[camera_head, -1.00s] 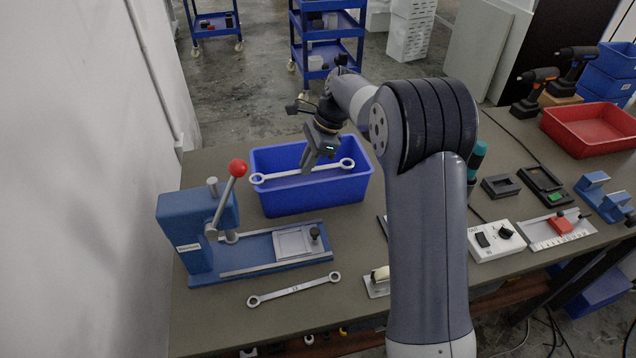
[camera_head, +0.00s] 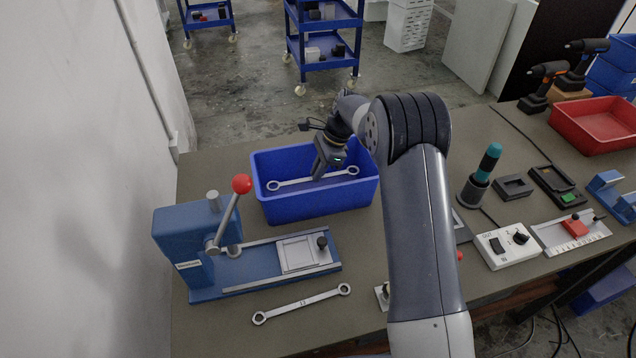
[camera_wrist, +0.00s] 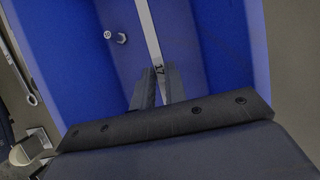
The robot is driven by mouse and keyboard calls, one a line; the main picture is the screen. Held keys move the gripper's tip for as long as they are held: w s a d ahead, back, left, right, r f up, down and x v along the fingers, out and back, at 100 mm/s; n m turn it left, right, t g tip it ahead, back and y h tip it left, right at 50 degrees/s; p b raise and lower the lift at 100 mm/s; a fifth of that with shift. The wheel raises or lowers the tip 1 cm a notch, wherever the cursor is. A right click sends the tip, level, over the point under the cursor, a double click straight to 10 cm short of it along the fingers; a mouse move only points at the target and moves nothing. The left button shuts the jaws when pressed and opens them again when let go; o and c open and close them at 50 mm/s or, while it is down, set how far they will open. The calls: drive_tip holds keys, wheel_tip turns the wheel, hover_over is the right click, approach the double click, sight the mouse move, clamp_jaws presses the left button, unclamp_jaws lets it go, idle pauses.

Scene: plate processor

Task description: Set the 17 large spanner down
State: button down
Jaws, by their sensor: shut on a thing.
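My gripper (camera_head: 318,176) is shut on the middle of the 17 large spanner (camera_head: 290,182), a long grey spanner with ring ends. The spanner lies across the inside of the blue bin (camera_head: 312,207), below its rim. In the wrist view the fingertips (camera_wrist: 160,72) pinch the spanner (camera_wrist: 149,28) right at its "17" mark, with blue bin walls around it. I cannot tell whether the spanner touches the bin floor.
A blue press (camera_head: 185,245) with a red-knobbed lever stands left of the bin. A second spanner (camera_head: 300,304) lies on the table in front of it. A small bolt (camera_wrist: 122,38) lies in the bin. A power supply box (camera_head: 507,243) and red tray (camera_head: 590,128) are at right.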

drive_tip(key=shift+f, duration=2.6)
drive_tip(key=shift+f, duration=0.2)
drive_tip(key=c, duration=1.4)
unclamp_jaws()
drive_tip(key=shift+c, duration=0.2)
drive_tip(key=shift+r, duration=0.1)
drive_tip(key=shift+r, duration=0.2)
drive_tip(key=v, duration=1.1)
drive_tip(key=shift+d+r, duration=0.25)
drive_tip(key=shift+r, duration=0.1)
drive_tip(key=shift+o, duration=0.5)
